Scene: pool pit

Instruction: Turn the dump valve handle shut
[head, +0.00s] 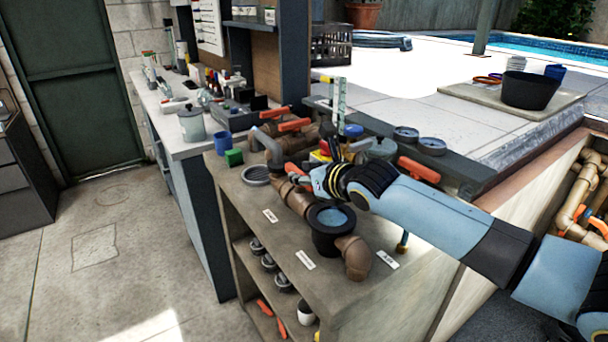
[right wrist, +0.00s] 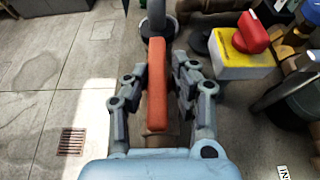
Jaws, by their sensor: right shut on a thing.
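An orange valve handle (head: 291,169) sits on the brown pipework (head: 293,197) on the bench, just left of a black cup. My right gripper (head: 304,181) reaches in from the right and is shut on this handle. In the right wrist view the orange handle (right wrist: 158,82) stands lengthwise between both fingers of the gripper (right wrist: 157,88), with the pipe partly hidden below it. The label beside it is too small to read, so I cannot confirm it is the dump valve. My left gripper is not in view.
A black cup (head: 331,238) holding blue water stands close to my right gripper. Other orange handles (head: 419,169) are on nearby pipes. A yellow box with a red knob (right wrist: 242,65) is right of the gripper. A green block (head: 233,157) lies at the bench's left edge. The floor at left is clear.

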